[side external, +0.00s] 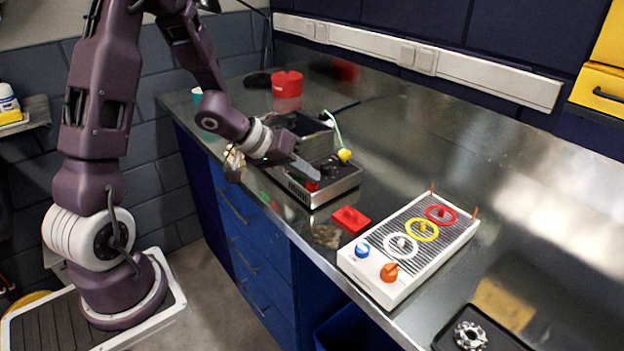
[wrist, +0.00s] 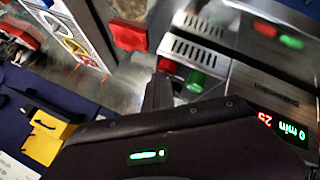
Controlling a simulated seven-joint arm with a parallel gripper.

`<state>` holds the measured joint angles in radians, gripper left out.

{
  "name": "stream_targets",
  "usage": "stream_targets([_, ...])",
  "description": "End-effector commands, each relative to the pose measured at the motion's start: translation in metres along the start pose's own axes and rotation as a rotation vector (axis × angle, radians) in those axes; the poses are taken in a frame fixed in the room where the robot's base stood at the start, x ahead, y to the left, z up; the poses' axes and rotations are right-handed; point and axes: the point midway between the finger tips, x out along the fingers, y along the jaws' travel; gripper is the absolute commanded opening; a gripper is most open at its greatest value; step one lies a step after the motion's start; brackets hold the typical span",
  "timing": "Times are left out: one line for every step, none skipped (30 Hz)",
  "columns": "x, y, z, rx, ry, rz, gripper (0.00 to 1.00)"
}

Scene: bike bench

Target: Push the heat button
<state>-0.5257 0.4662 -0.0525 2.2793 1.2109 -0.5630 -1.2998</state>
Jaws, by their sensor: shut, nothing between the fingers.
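A metal-cased bench device (side external: 335,187) with a black top stands on the bench in the side view. Its front panel (wrist: 243,88) fills the right of the wrist view. A red button (wrist: 167,65) and a green button (wrist: 197,80) sit on that panel, with a red 25 and a green "0 min" display (wrist: 282,126). No label on the buttons is readable. The red button (side external: 312,186) also shows in the side view. My gripper (side external: 312,170) is shut and empty, close to the panel. Its dark fingers (wrist: 158,92) end just below the red button in the wrist view; contact cannot be told.
A red block (side external: 350,219) lies right of the device, also seen in the wrist view (wrist: 128,36). Beyond it is a white panel box (side external: 375,275) with coloured rings and knobs. A red container (side external: 287,84) stands behind. The bench's back right is clear.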

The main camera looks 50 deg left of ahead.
Motion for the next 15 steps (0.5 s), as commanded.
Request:
stream_targets([-0.002,-0.001,0.001,0.000,-0.005,-0.006,0.00])
stream_targets([-0.003,-0.001,0.001,0.000,-0.005,-0.007,0.00])
stream_targets([-0.003,-0.001,0.001,-0.001,-0.006,-0.007,0.00])
stream_targets([-0.003,-0.001,0.001,-0.001,-0.006,-0.007,0.00])
stream_targets([-0.003,-0.001,0.001,-0.001,-0.006,-0.007,0.00])
stream_targets([-0.003,-0.001,0.001,-0.001,-0.006,-0.007,0.00])
stream_targets([-0.003,-0.001,0.001,-0.001,-0.006,-0.006,0.00])
stream_targets([-0.003,0.000,0.000,-0.001,-0.005,-0.006,0.00])
stream_targets([-0.004,0.001,-0.001,0.000,-0.005,-0.005,0.00])
stream_targets([-0.006,0.003,-0.003,0.000,-0.003,-0.003,0.00])
stream_targets([-0.009,0.005,-0.005,0.002,-0.003,-0.002,0.00])
stream_targets([-0.013,0.008,-0.008,0.002,-0.001,-0.002,0.00])
stream_targets([-0.016,0.010,-0.010,0.004,0.000,-0.003,0.00])
stream_targets([-0.019,0.012,-0.013,0.004,0.001,-0.005,0.00])
stream_targets([-0.022,0.015,-0.015,0.004,0.000,-0.002,0.00])
